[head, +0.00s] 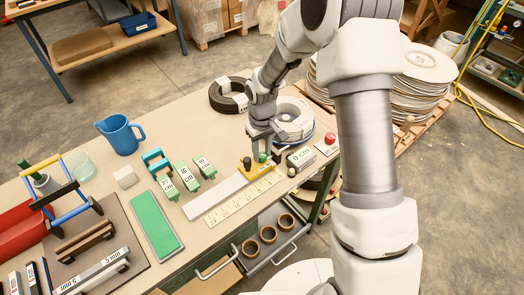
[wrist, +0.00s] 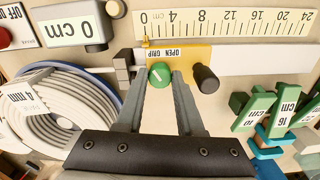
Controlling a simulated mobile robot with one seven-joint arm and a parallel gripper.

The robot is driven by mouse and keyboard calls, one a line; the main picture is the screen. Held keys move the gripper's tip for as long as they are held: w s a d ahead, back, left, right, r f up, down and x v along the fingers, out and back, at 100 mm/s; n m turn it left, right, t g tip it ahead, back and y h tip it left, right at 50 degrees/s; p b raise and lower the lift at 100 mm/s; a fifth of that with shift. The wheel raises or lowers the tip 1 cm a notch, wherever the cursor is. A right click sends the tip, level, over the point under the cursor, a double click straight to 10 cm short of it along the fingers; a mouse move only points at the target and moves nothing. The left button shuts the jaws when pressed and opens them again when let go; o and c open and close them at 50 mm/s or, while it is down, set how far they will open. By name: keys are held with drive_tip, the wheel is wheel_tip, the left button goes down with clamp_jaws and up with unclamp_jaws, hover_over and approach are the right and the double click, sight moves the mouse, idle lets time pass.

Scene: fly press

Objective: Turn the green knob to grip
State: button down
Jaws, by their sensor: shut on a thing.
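The green knob (wrist: 159,74) sits on a yellow block (wrist: 203,54) marked "OPEN" and "GRIP". A pale mark crosses the knob at a slant; I cannot tell for sure which word it points to. My gripper (wrist: 158,82) has one finger on each side of the knob and is shut on it. In the head view my gripper (head: 262,146) comes down from above onto the knob (head: 263,157). The yellow block (head: 258,174) stands on a white rail (head: 215,197), beside a ruler (head: 243,200).
A black handle (wrist: 205,78) stands close beside the knob. A "0 cm" box (head: 301,158) and a red button (head: 330,138) are to the right. Coiled hose (head: 294,118) lies behind. Green blocks (head: 185,176) stand to the left.

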sight(262, 155)
idle(0.4)
drive_tip(key=c, duration=0.5)
unclamp_jaws()
drive_tip(key=shift+c, duration=0.2)
drive_tip(key=shift+r, duration=0.15)
wheel_tip(262, 155, up, 17)
drive_tip(key=p, duration=0.1)
drive_tip(key=shift+r, duration=0.15)
drive_tip(key=s+d+r+m+t, duration=0.25)
drive_tip(key=s+d+r, duration=0.35)
drive_tip(key=s+r, duration=0.35)
drive_tip(key=s+d+r+m+t, duration=0.1)
drive_tip(key=s, duration=0.6)
drive_tip(key=s+d+r+m+t, duration=0.1)
drive_tip(key=s+d+r+t, duration=0.1)
drive_tip(key=s, duration=0.4)
drive_tip(key=shift+s+d+r+m, duration=0.25)
drive_tip(key=shift+s+d+m, duration=0.05)
drive_tip(key=shift+s+m, duration=0.1)
